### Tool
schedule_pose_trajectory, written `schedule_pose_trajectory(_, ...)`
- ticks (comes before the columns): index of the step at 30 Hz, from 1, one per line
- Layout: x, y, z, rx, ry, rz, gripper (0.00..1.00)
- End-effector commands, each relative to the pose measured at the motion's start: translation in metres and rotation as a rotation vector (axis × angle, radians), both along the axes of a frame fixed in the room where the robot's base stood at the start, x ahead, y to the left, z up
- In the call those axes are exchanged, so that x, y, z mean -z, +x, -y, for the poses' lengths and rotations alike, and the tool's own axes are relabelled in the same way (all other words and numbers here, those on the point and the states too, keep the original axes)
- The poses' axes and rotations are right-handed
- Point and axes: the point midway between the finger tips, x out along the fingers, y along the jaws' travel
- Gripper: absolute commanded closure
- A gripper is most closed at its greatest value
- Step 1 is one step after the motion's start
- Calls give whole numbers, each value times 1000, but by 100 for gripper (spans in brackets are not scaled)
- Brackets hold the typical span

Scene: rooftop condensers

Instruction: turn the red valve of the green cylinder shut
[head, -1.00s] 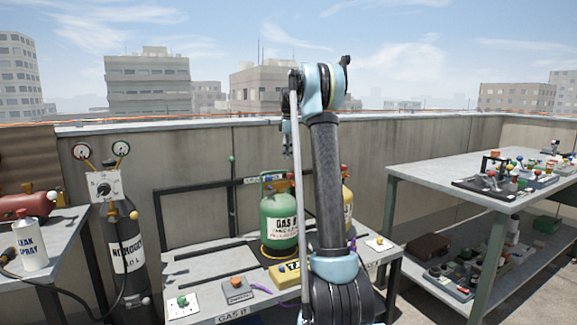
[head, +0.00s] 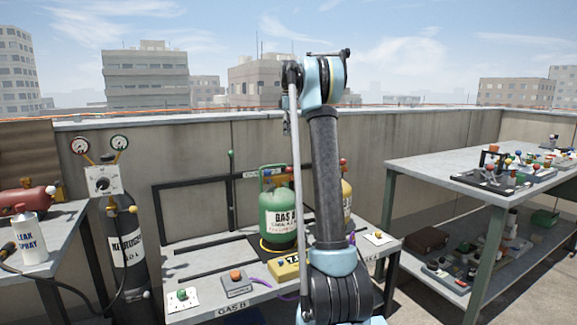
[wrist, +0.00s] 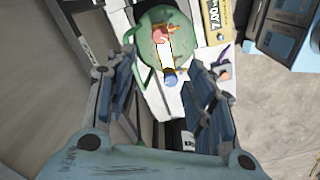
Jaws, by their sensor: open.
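The green cylinder (head: 277,217), labelled GAS, stands upright on the grey bench. In the wrist view I look down on its round green top (wrist: 150,48). The red valve (wrist: 161,35) sits on that top, and a blue knob (wrist: 170,76) is nearer to me. My gripper (wrist: 161,66) is open and empty, its two fingers apart on either side of the picture. It appears above the cylinder and touches neither knob. In the head view my arm hides most of the gripper and part of the cylinder's right side.
A yellow cylinder (head: 347,203) stands close on the right, partly behind my arm. A yellow box (head: 285,268) and button boxes (head: 236,284) lie on the bench front. A black nitrogen cylinder (head: 125,250) stands left. A cluttered table (head: 430,171) is at right. A concrete wall (head: 200,150) runs behind.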

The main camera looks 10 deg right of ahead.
Motion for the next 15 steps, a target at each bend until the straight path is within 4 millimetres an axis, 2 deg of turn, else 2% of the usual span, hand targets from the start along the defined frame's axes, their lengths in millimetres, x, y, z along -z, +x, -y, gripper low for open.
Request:
schedule_pose_trajectory(5,16,0,0,0,0,0,51)
schedule_pose_trajectory(15,73,0,0,0,0,0,51)
